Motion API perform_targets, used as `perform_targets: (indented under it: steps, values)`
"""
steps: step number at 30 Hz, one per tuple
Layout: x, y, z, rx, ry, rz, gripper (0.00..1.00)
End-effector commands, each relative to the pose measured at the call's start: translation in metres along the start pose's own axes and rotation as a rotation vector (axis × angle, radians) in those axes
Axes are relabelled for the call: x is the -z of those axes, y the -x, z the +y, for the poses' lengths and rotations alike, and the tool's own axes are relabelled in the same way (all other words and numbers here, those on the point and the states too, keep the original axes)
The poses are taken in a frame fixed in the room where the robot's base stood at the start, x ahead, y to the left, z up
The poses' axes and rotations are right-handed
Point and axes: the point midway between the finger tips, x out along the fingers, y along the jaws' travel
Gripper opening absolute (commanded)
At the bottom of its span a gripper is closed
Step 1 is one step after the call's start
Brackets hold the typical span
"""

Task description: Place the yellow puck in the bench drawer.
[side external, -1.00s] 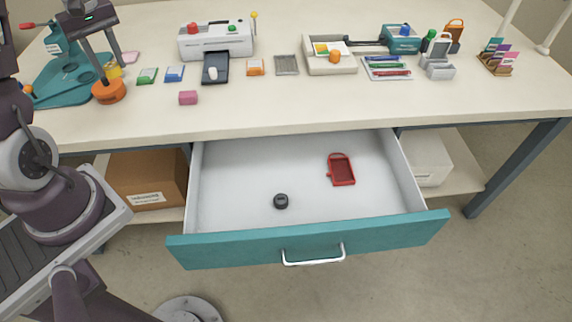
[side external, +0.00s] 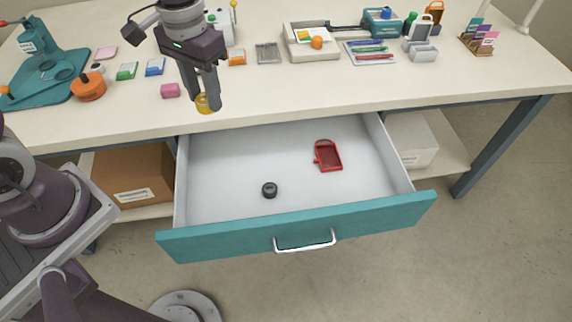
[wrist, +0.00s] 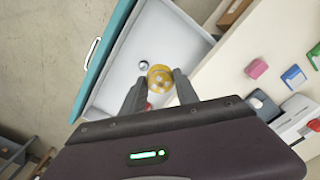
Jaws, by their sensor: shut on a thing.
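The yellow puck (side external: 207,104) is held between the fingers of my gripper (side external: 205,103). In the side view it is just above the front edge of the bench, near the drawer's back left corner. In the wrist view the yellow puck (wrist: 160,78) shows between the tips of my gripper (wrist: 156,84), with the drawer beneath. The bench drawer (side external: 296,238) is pulled open, with a teal front and a pale interior. It also shows in the wrist view (wrist: 150,40).
Most of the drawer floor is bare. A pink block (side external: 170,90) sits on the bench (side external: 300,82) left of my gripper. An orange knob-like piece (side external: 88,87) and a teal press (side external: 45,62) stand farther left. A cardboard box (side external: 132,172) is below.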

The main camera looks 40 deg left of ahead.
Motion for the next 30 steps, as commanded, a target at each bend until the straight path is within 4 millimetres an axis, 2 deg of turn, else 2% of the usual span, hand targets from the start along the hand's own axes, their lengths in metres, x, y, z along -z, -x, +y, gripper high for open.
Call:
perform_targets:
  steps: [3,11,14,22,30]
  values:
    - [-0.007,-0.004,0.015,0.002,-0.068,0.0,0.0]
    - [-0.007,-0.058,0.012,0.002,-0.06,-0.005,0.0]
    - [-0.008,-0.089,0.012,0.002,-0.059,-0.007,0.0]
    - [-0.007,-0.19,0.011,0.002,-0.058,-0.007,0.0]
    - [-0.007,-0.25,0.011,0.002,-0.058,-0.004,0.0]
